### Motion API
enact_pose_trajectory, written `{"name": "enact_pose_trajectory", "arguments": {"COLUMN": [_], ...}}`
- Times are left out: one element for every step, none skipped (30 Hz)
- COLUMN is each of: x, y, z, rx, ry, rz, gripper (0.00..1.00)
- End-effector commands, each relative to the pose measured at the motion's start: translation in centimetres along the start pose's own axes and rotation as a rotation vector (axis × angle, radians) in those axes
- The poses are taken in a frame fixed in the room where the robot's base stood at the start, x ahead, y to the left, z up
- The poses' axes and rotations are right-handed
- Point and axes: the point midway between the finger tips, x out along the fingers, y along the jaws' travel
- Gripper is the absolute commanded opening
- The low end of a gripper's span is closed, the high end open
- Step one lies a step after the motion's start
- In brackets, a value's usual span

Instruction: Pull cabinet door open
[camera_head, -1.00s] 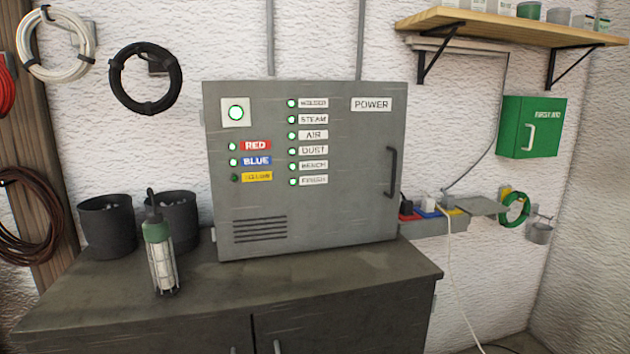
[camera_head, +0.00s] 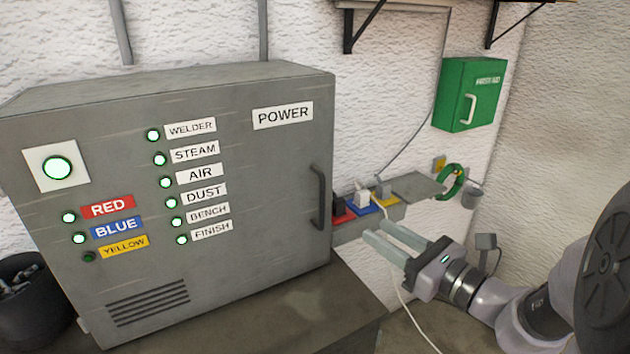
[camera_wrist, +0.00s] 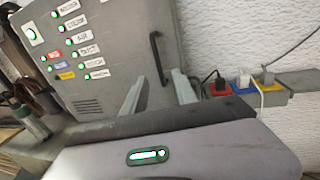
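The grey power cabinet (camera_head: 255,190) stands on a dark bench top, its door shut. Its dark vertical handle (camera_head: 319,197) is on the right side of the door; it also shows in the wrist view (camera_wrist: 158,57). My gripper (camera_head: 385,240) is to the right of the handle and a little lower, with its two pale fingers apart and pointing left toward the cabinet. In the wrist view the fingers of my gripper (camera_wrist: 160,92) are spread with nothing between them, and the handle appears beyond them. The gripper does not touch the handle.
A grey ledge with red, blue and yellow sockets (camera_head: 365,207) and plugs is on the wall behind my gripper. A white cable (camera_head: 405,310) hangs down near it. A green first-aid box (camera_head: 470,95) is on the wall. A dark bin (camera_head: 35,305) stands left of the cabinet.

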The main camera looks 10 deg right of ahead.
Motion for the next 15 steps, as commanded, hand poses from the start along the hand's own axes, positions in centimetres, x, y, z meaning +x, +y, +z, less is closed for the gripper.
{"name": "enact_pose_trajectory", "arguments": {"x": [1.1,1.9,3.1,4.1,5.0,6.3,7.2,8.1,9.3,10.2,11.0,12.0,12.7,13.3,14.1], "y": [0.2,0.3,0.3,0.3,0.4,0.4,0.5,0.5,0.5,0.5,0.5,0.5,0.5,0.5,0.5], "z": [-0.2,-0.2,-0.2,-0.3,-0.3,-0.3,-0.3,-0.3,-0.3,-0.3,-0.3,-0.3,-0.3,-0.3,-0.3], "rx": [-0.003,-0.003,-0.003,-0.004,-0.003,-0.004,-0.004,-0.004,-0.004,-0.005,-0.004,-0.005,-0.005,-0.004,-0.004], "ry": [0.001,0.001,0.001,0.002,0.002,0.002,0.003,0.003,0.004,0.003,0.004,0.004,0.003,0.004,0.003], "rz": [0.008,0.009,0.011,0.011,0.012,0.013,0.013,0.013,0.012,0.013,0.012,0.011,0.011,0.011,0.009], "gripper": [0.34,0.34,0.34,0.34,0.34,0.34,0.34,0.34,0.34,0.34,0.34,0.34,0.34,0.34,0.34]}}
